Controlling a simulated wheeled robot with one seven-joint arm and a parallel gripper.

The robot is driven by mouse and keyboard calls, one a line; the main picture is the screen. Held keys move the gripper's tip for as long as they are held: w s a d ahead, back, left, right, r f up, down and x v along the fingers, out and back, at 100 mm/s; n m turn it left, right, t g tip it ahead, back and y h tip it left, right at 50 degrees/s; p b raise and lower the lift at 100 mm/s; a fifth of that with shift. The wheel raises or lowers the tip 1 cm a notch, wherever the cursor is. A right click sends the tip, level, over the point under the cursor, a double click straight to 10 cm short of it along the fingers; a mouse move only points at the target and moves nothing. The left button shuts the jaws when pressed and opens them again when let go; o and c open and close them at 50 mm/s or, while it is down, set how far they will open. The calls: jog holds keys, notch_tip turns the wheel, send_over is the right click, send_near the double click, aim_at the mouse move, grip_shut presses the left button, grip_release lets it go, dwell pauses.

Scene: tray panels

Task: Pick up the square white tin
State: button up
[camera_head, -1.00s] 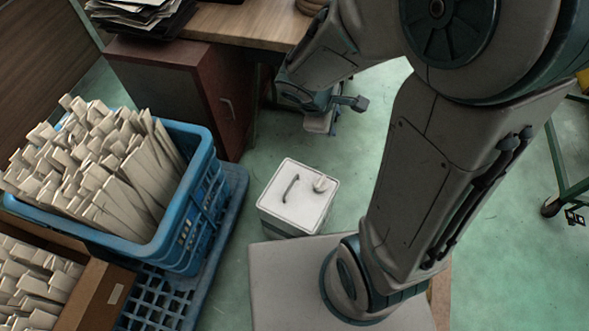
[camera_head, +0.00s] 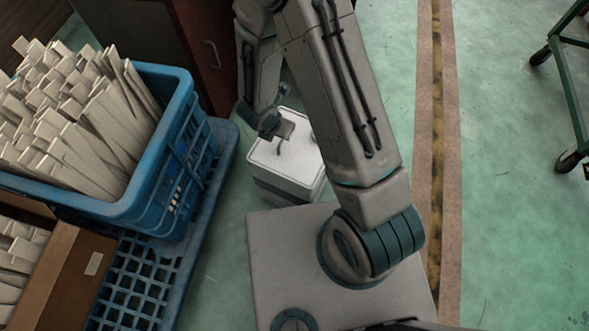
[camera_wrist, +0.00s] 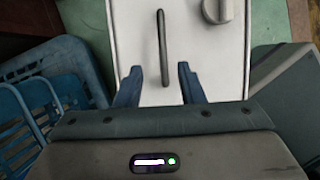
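The square white tin (camera_head: 288,158) stands upright on the green floor, partly behind my arm in the head view. In the wrist view the tin's white top (camera_wrist: 208,62) shows a dark bar handle (camera_wrist: 161,48) and a round pale cap (camera_wrist: 217,10). My gripper (camera_head: 281,128) is over the tin's top, close to the handle. In the wrist view my gripper's two fingers (camera_wrist: 160,72) are spread apart, and the lower end of the handle lies between their tips. The fingers are open and hold nothing. I cannot tell how high they are above the top.
A blue crate (camera_head: 168,165) full of pale folders stands on a blue pallet (camera_head: 150,285) to the left. A cardboard box (camera_head: 62,275) is at lower left. A dark red cabinet (camera_head: 205,50) stands behind the tin.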

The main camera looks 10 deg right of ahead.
jog(key=b+x, duration=0.1)
jog(key=x, duration=0.1)
jog(key=b+x, duration=0.1)
jog(key=x, duration=0.2)
jog(key=b+x, duration=0.1)
jog(key=x, duration=0.2)
jog(key=shift+d, duration=0.3)
jog(key=shift+r, duration=0.1)
grip_shut()
dwell(1.0)
